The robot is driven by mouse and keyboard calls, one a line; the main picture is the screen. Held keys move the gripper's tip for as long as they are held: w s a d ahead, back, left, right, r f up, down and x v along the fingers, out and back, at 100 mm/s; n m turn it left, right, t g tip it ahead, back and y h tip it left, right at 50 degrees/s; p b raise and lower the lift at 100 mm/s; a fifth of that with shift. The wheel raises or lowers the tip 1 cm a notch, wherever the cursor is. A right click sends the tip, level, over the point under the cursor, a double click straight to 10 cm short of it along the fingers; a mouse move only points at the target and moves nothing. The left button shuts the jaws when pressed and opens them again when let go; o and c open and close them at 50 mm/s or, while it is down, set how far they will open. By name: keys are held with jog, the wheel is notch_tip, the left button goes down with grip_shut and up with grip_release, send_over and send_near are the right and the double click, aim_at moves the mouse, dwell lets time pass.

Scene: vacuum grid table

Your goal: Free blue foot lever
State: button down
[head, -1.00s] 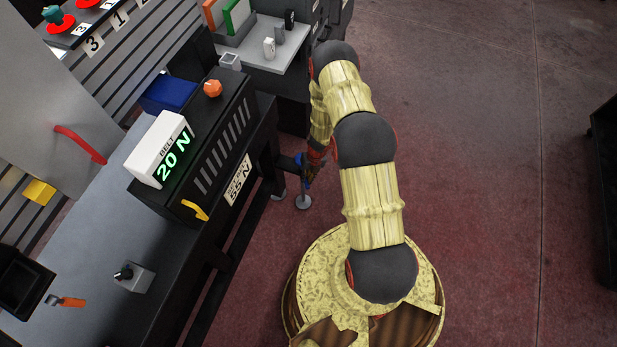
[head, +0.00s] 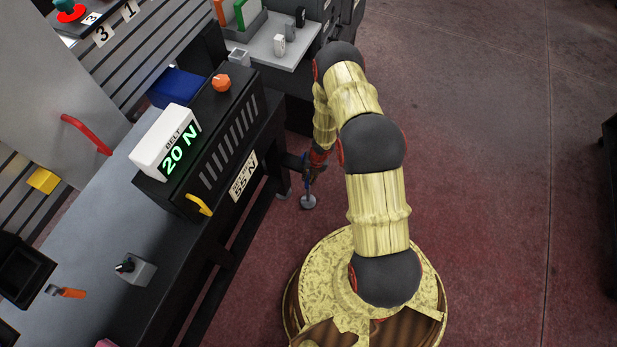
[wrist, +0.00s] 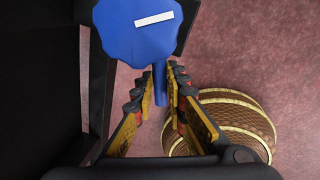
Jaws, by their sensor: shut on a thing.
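The blue foot lever (wrist: 136,28) shows in the wrist view as a wide, scalloped blue head with a white stripe, and a narrow blue stem runs down from it. My gripper (wrist: 162,84) has its fingers on either side of that stem and is shut on it. In the head view my gripper (head: 314,170) is low beside the bench, above a round grey foot (head: 308,202) on the floor. The lever is mostly hidden there by the gripper and arm.
The black bench frame (head: 240,215) stands close to the left of my gripper. The red floor (head: 480,180) to the right is clear.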

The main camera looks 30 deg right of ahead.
jog(key=c, duration=1.8)
grip_release()
notch_tip(320, 180, up, 12)
jog(key=s+d, duration=0.1)
jog(key=d, duration=0.1)
jog(key=shift+s+f, duration=0.1)
